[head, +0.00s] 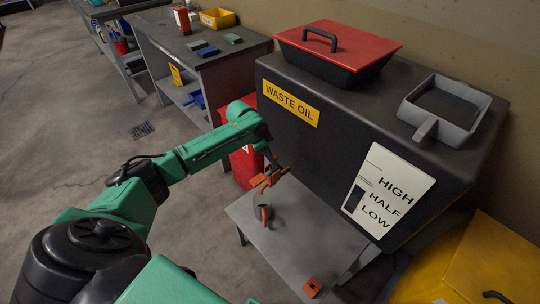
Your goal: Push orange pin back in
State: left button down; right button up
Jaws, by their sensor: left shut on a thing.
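My left gripper (268,178) is over the back left part of a small grey table. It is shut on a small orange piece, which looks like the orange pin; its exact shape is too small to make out. Just below the gripper, a small dark grey cylinder (258,215) stands on the table with an orange part (265,212) on its near side. I cannot tell whether the held piece touches it. A separate orange block (312,287) with a dark spot lies near the table's front edge. My right gripper is not in view.
The grey table (290,235) is mostly bare. A red container (243,168) is behind my arm.

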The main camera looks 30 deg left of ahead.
pick_arm(q)
jog(key=shift+f+b, duration=0.5)
jog(key=shift+f, duration=1)
dwell(0.4)
jog(key=c, duration=0.6)
grip_release()
